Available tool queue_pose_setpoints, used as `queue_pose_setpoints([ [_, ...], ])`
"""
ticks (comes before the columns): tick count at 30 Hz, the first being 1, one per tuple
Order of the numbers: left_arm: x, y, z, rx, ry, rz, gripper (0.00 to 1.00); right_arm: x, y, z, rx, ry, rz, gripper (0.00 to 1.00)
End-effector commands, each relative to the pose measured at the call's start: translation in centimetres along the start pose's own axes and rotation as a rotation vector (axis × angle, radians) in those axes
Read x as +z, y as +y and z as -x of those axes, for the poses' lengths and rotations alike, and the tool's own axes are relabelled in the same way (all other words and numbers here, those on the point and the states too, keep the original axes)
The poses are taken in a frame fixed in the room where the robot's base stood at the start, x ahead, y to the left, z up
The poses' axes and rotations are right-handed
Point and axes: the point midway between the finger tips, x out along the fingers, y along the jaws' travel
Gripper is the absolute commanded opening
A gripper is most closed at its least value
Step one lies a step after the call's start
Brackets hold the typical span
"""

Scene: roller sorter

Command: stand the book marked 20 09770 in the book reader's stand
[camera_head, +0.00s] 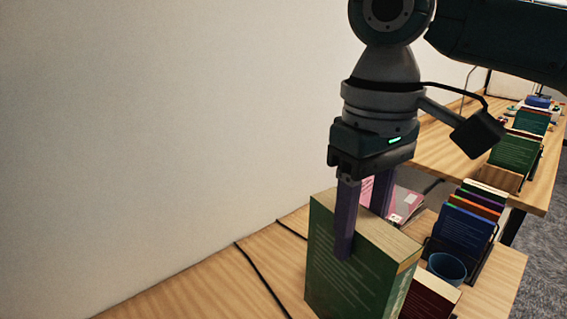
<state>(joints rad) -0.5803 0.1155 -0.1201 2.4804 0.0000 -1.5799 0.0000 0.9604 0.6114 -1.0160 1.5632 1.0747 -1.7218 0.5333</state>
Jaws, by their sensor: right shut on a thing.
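A thick green book (345,275) with pale lines of text on its cover stands upright at the bottom middle of the head view. I cannot read a number on it, so I cannot tell if it is 20 09770. My right gripper (364,228) comes down from above and is shut on this book, one finger on the front cover and the other behind it. The book's lower edge runs near the bottom of the picture, so I cannot tell if it touches the table. I cannot make out the reader's stand for certain. My left gripper is not in view.
A dark red book (432,297) is close right of the green one. Beyond are a blue cup (447,267), a rack of books (465,224) and a pink item (405,204). Black cables (262,278) cross the wooden table (200,290) near the wall. Its left part is clear.

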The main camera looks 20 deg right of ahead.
Motion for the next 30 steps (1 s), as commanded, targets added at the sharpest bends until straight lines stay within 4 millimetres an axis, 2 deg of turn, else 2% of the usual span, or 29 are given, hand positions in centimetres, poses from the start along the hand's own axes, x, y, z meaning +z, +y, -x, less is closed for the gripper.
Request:
queue_pose_setpoints([
  [3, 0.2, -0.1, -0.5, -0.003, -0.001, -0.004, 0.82, 0.4, 0.6, -3.2, -0.002, -0.004, 0.036, 0.00],
  [12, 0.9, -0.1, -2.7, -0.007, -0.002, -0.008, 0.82, 1.8, 2.2, -10.9, 0.000, -0.001, 0.122, 0.00],
  [15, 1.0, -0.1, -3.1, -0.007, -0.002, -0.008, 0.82, 2.1, 2.5, -12.3, -0.001, 0.001, 0.141, 0.00],
  [23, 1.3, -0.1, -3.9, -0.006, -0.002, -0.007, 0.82, 2.3, 2.7, -13.5, 0.001, 0.004, 0.153, 0.00],
  [30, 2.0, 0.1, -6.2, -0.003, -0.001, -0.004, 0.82, 2.3, 2.7, -15.7, 0.001, 0.004, 0.153, 0.00],
])
